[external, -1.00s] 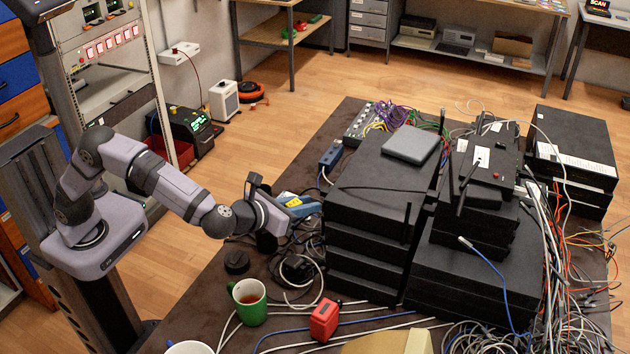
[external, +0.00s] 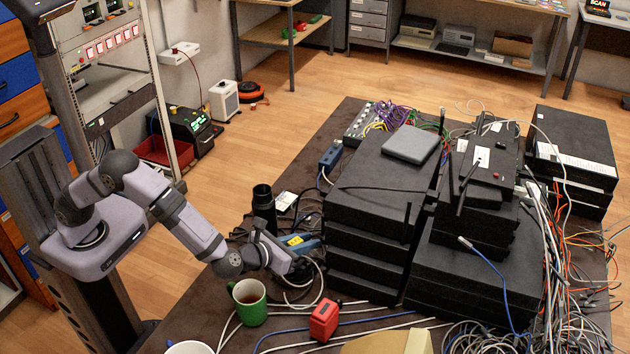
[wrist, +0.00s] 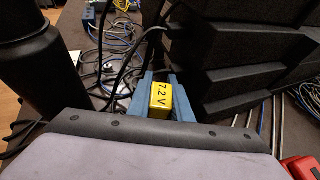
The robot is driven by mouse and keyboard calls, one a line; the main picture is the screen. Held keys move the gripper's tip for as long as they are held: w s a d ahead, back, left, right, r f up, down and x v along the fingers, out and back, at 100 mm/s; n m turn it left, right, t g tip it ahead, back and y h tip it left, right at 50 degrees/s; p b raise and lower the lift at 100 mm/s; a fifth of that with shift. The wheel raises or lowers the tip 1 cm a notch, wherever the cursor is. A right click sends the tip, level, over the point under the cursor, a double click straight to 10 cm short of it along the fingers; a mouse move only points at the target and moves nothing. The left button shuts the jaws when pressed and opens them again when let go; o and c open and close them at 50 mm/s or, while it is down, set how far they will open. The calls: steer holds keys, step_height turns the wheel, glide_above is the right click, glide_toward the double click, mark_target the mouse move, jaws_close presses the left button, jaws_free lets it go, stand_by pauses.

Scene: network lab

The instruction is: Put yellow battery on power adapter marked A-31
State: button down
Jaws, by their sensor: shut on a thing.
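My gripper (external: 300,243) is low over the left part of the table, beside the left stack of black boxes. Its blue fingers are shut on the yellow battery (wrist: 161,101), which reads "7.2 V" in the wrist view. The battery also shows as a small yellow patch in the external view (external: 295,240). A small dark item with a white label (external: 285,200) lies behind the gripper, its writing too small to read. I cannot make out the A-31 mark on anything. My wrist hides part of the table below it.
A black bottle (external: 264,208) stands behind my wrist, at left in the wrist view. A green mug (external: 249,302) and a red block (external: 324,320) stand in front. The left box stack (external: 365,240) is close on the right. Loose cables (wrist: 92,68) cover the table around the gripper.

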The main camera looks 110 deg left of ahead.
steer(key=shift+f, duration=0.95)
steer(key=shift+f, duration=0.15)
steer(key=c, duration=1.6)
jaws_free()
steer(key=shift+r, duration=0.25)
steer(key=v, duration=1.2)
steer(key=shift+f+b, duration=0.15)
steer(key=shift+b, duration=0.25)
